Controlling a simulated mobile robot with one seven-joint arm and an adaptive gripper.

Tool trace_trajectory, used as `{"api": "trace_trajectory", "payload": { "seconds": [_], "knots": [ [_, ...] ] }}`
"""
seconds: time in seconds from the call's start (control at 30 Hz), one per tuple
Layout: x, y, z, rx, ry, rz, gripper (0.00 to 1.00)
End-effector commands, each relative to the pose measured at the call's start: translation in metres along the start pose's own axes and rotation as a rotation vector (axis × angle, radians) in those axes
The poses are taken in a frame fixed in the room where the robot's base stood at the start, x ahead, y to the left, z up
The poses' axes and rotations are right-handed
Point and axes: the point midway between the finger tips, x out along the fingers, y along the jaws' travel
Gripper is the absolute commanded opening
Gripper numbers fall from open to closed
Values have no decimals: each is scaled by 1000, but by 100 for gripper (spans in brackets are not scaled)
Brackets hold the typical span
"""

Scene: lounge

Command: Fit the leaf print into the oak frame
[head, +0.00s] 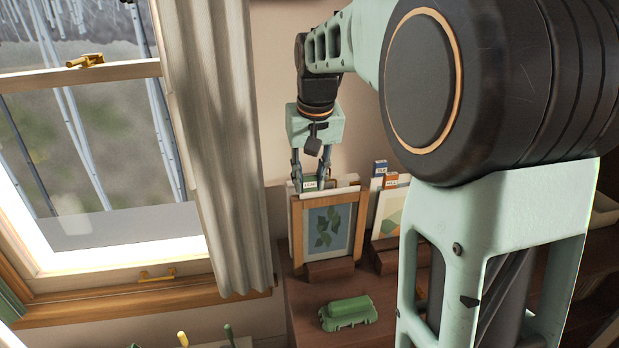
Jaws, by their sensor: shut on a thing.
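The oak frame (297,238) stands upright, leaning slightly, in a dark wooden stand (330,271) on the cabinet top. The leaf print (328,232), dark green leaves on blue-grey with a pale border, shows in the frame's opening. A green tab with a small label (309,183) sticks up above the frame's top edge. My gripper (311,184) points down at the top of the frame, with its fingers on either side of the tab. It is shut on the leaf print there. How deep the print sits in the frame is hard to tell.
A second stand (384,258) at the right holds several prints (390,212) with blue and orange tabs, partly hidden by my arm. A green carton-like object (348,313) lies in front. A curtain (215,140) and window (110,170) are at the left.

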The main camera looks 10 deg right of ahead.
Motion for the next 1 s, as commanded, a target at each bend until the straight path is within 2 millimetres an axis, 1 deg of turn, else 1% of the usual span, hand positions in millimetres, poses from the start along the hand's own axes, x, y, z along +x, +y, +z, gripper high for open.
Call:
{"api": "trace_trajectory", "payload": {
  "seconds": [0.63, 0.67, 0.7, 0.8, 0.83, 1.0],
  "knots": [
    [13, 0, 3, 0, 0, 1, 0],
    [12, 0, 3, 0, 0, 1, 29],
    [12, 0, 3, 0, 0, 1, 33],
    [12, 0, 3, 0, 0, 1, 44],
    [12, 1, 3, 0, 0, 1, 46],
    [12, 1, 3, 1, 0, 1, 46]
  ]
}}
